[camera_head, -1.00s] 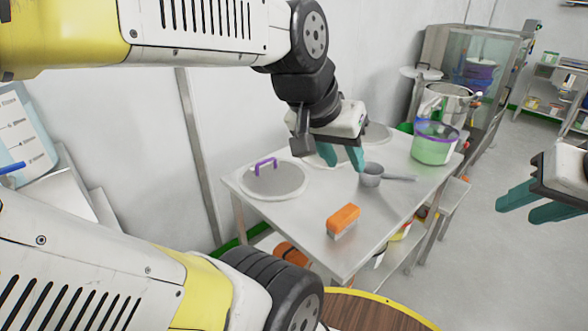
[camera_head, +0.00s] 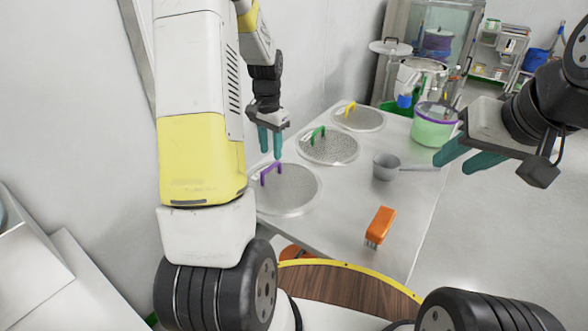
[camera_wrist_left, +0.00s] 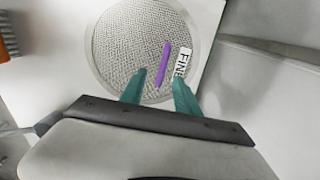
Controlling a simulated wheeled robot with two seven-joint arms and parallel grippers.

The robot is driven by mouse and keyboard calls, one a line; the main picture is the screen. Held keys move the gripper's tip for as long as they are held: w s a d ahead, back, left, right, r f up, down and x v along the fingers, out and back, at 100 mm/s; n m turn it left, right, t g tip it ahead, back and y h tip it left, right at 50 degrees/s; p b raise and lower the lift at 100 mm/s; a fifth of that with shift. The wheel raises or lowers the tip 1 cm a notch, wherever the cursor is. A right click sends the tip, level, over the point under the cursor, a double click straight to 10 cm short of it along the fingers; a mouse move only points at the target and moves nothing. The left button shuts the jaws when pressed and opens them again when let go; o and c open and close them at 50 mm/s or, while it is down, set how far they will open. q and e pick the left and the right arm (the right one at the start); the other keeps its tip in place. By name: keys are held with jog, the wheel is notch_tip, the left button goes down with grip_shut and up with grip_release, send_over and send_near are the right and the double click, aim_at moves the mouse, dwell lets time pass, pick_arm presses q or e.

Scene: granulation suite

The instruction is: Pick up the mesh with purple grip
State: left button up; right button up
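The mesh with purple grip (camera_head: 291,190) is a round grey disc lying flat on the steel table. Its purple handle (camera_head: 270,173) stands up on its left part. In the left wrist view the mesh (camera_wrist_left: 120,45) carries a label reading FINE beside the purple handle (camera_wrist_left: 164,64). My left gripper (camera_head: 271,145) is open and empty, above and just behind the purple handle. In the left wrist view the handle lies in line with the gap between its teal fingers (camera_wrist_left: 158,90). My right gripper (camera_head: 465,158) is open and empty over the table's right side.
A mesh with green grip (camera_head: 329,146) and one with yellow grip (camera_head: 358,117) lie further back on the table (camera_head: 345,225).

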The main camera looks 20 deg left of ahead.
aim_at(271, 166)
pick_arm(q)
jog(key=f, duration=0.8)
jog(key=shift+w+a, duration=0.1)
jog(key=shift+a, duration=0.15)
jog(key=shift+r, duration=0.1)
grip_shut()
dwell(0.9)
